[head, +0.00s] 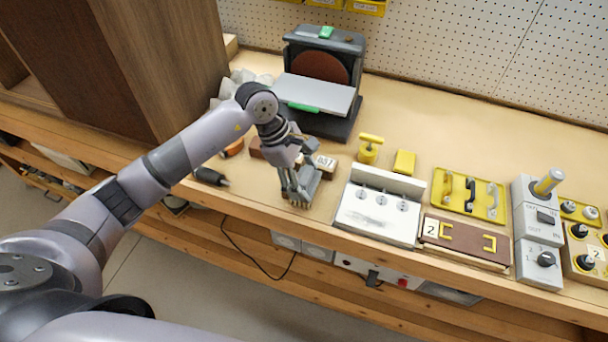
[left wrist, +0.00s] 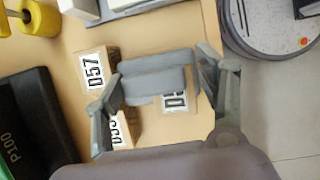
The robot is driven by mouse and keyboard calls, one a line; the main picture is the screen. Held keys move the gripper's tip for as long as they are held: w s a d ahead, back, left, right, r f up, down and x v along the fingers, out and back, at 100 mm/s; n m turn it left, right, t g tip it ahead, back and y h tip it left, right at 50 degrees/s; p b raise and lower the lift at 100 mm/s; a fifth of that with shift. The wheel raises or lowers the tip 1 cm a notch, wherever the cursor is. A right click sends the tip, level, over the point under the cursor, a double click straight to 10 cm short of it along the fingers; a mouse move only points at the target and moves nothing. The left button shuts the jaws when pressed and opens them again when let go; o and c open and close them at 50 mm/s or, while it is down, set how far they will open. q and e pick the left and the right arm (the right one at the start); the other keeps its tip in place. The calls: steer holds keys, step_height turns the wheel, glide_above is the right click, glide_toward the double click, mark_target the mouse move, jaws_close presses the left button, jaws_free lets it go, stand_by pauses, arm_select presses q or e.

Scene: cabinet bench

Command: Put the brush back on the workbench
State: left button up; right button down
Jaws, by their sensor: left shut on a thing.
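My left gripper (head: 296,178) is over the front part of the workbench (head: 480,125), left of the white panel. It is shut on the brush (head: 299,196), which is grey with a pale bristle-like lower edge. In the left wrist view the grey brush (left wrist: 158,77) lies between the two fingers of my left gripper (left wrist: 160,85). I cannot tell whether the brush touches the bench top or hangs just above it. My right gripper is not in view.
Labelled wooden blocks, one marked 057 (left wrist: 92,72), lie close by the brush. A sander (head: 322,75) stands behind and a brown cabinet (head: 130,55) at left. A white panel with knobs (head: 378,210) is at right. The bench's front edge is near.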

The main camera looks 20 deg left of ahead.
arm_select(q)
steer(key=shift+f, duration=0.2)
steer(key=o, duration=1.2)
steer(key=shift+r, duration=0.1)
steer(key=shift+r, duration=0.15)
steer(key=b+v, duration=0.1)
steer(key=v, duration=1.1)
steer(key=shift+b, duration=0.4)
